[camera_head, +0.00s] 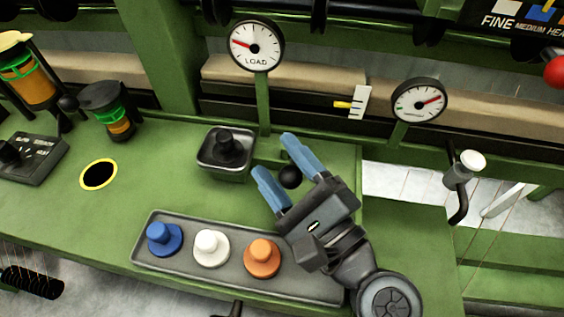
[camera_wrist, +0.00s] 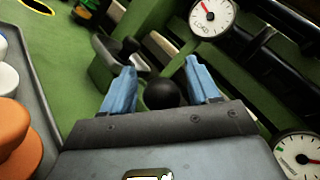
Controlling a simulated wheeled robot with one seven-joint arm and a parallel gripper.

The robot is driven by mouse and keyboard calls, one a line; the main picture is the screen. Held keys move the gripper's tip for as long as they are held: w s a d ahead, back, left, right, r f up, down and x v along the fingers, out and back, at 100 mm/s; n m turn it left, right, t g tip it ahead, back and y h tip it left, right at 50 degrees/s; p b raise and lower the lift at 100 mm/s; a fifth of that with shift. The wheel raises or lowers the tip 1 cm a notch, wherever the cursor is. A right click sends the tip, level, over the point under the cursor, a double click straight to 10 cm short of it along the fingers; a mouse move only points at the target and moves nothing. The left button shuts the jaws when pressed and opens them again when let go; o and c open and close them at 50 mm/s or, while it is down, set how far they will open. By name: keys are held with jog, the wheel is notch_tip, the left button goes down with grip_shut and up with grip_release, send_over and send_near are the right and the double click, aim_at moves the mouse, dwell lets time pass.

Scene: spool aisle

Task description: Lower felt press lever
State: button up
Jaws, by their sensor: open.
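A round black ball knob (camera_head: 290,177) shows between the blue fingers of my gripper (camera_head: 274,157) in the head view. I take it for the end of the press lever; its shaft is mostly hidden. In the wrist view the same black ball (camera_wrist: 163,95) lies between the two spread fingertips (camera_wrist: 159,70), nearer their bases. My gripper is open, and I see no clear contact with the ball. A square grey-green box (camera_head: 226,172) with a black knob (camera_head: 229,146) stands just left of the fingers. It shows in the wrist view too (camera_wrist: 102,78).
A grey tray (camera_head: 190,267) with blue, white and orange pegs lies in front, close to my gripper. A LOAD gauge (camera_head: 257,46) and a second gauge (camera_head: 419,101) stand behind. A crank (camera_head: 461,185) is at right, a yellow-rimmed hole (camera_head: 99,174) at left. Bench between hole and box is clear.

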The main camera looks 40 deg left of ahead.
jog(key=d+r+p, duration=0.2)
jog(key=d+r, duration=0.9)
jog(key=shift+w+d+p, duration=0.15)
jog(key=shift+d+p, duration=0.2)
jog(key=shift+p, duration=0.05)
